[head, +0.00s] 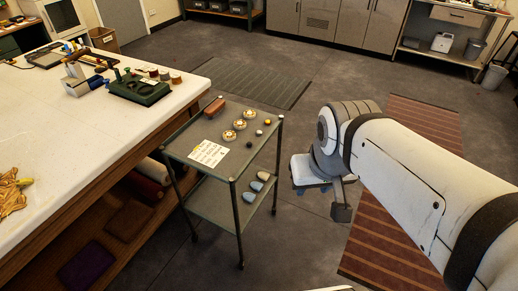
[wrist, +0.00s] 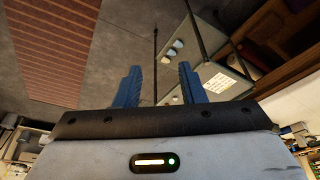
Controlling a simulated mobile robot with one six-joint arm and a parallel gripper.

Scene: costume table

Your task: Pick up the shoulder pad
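Several rounded grey pads, which look like shoulder pads, lie in a slanted row on the lower shelf of a small cart. The nearest pad (head: 249,197), middle pad (head: 257,186) and farthest pad (head: 264,176) show in the head view. Small pale pads (wrist: 172,51) also show in the wrist view, beyond my fingers. My gripper (head: 326,192) hangs in the air to the right of the cart, apart from it. In the wrist view my gripper (wrist: 159,67) has its two blue fingers spread wide, with nothing between them.
The cart's top shelf (head: 185,145) holds a brown block (head: 214,107), rosettes (head: 239,124), a card (head: 208,153) and small balls. Its posts border the lower shelf (head: 220,205). A big white table (head: 60,140) stands left.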

